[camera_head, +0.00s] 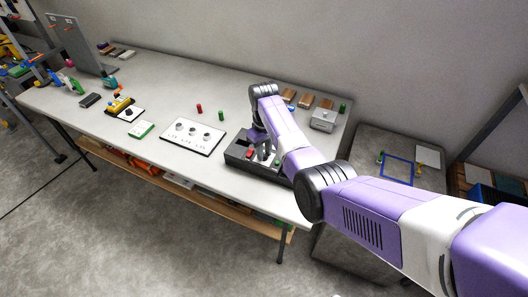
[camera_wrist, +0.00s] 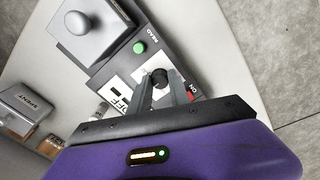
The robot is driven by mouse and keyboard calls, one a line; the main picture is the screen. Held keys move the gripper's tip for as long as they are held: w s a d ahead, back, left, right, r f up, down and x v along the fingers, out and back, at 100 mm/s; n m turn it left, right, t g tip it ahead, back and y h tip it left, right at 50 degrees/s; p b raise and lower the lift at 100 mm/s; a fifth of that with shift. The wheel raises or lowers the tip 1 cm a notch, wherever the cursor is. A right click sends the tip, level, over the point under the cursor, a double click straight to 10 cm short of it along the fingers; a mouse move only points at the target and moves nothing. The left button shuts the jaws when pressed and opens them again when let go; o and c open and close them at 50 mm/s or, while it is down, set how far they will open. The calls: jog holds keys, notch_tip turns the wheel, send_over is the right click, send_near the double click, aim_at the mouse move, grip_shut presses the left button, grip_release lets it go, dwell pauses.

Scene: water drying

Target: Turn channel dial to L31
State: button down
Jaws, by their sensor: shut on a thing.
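A dark round knob (camera_wrist: 160,77), which looks like the channel dial, sits on a dark device panel (camera_wrist: 113,72) in the wrist view. My gripper (camera_wrist: 161,84) is shut on this knob, one finger on each side. OFF and ON markings, a small white window and a red part (camera_wrist: 190,92) show near it; no L31 marking can be read. In the head view the dark device (camera_head: 236,158) stands near the table's front right, with its dial hidden or too small to tell behind my arm.
A green button (camera_wrist: 139,47) and a grey block with a knob (camera_wrist: 88,28) are close by. A grey box marked SPENT (camera_wrist: 25,105) stands apart. A white panel with three knobs (camera_head: 177,148) lies left of the device; the table (camera_head: 165,92) behind it is mostly clear.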

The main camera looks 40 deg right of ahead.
jog(key=c, duration=1.2)
grip_release()
jog(key=shift+r+b, duration=0.3)
jog(key=shift+r, duration=3.65)
